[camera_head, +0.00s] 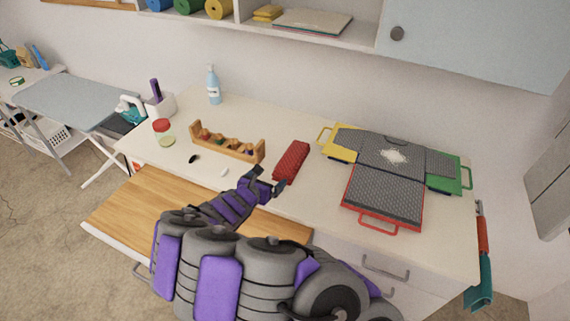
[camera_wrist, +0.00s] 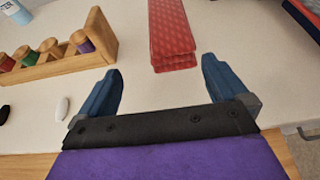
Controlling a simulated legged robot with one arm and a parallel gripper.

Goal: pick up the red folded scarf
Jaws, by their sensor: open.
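The red folded scarf (camera_head: 291,160) lies on the white counter, right of the wooden spool rack, in the head view. It is a long narrow bundle with a fine pattern. In the wrist view the scarf (camera_wrist: 172,35) is ahead of my gripper, its near end just beyond the line between the fingertips. My gripper (camera_head: 264,180) is beside the scarf's near end in the head view. In the wrist view my gripper (camera_wrist: 162,75) has its two blue fingers spread wide with nothing between them. The scarf's far end is cut off in the wrist view.
A wooden rack (camera_head: 228,144) with spools stands left of the scarf. A folding board (camera_head: 385,165) with yellow, red and green handled panels lies to the right. A small white object (camera_head: 224,172) and a dark one (camera_head: 194,159) lie near the rack. A wooden pull-out board (camera_head: 140,215) is in front.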

